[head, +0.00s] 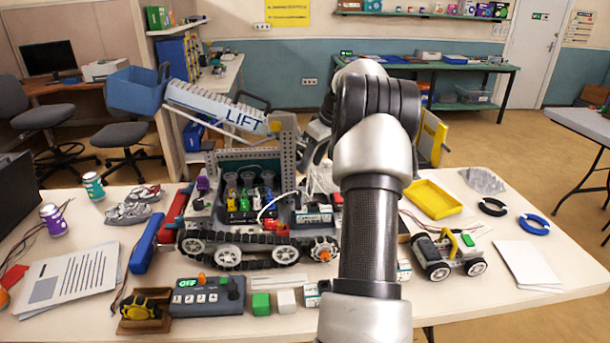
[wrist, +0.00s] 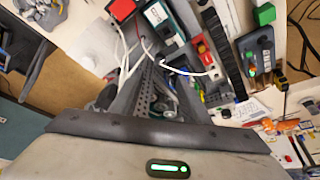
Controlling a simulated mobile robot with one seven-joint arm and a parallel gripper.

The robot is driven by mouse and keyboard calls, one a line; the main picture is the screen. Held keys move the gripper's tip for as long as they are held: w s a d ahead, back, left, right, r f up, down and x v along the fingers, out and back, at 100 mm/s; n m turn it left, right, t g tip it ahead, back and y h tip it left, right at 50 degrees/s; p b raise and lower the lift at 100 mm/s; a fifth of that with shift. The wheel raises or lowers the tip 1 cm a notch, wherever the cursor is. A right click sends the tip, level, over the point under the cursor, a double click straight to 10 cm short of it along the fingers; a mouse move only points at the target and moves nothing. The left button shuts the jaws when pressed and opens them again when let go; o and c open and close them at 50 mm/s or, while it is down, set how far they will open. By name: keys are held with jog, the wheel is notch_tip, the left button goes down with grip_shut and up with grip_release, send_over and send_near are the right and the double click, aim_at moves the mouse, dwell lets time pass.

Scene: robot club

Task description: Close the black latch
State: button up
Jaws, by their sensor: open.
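The tracked robot model (head: 255,225) stands mid-table with its side and top parts open to view. Its white arm marked LIFT (head: 215,108) is raised. A black loop-shaped part (head: 252,100) stands up on that arm near the grey perforated tower (head: 288,150); I cannot tell whether it is the black latch. My gripper (wrist: 160,132) is over the model, close to the perforated tower, which also shows in the wrist view (wrist: 150,95). It holds nothing that I can see.
A control box (head: 208,297) and green (head: 261,304) and white blocks lie in front of the model. A small wheeled car (head: 447,252) and a yellow tray (head: 433,199) stand to the right. A blue bin (head: 137,90) juts out at upper left. The right front table is fairly clear.

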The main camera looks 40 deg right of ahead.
jog(key=v, duration=0.5)
dwell(0.4)
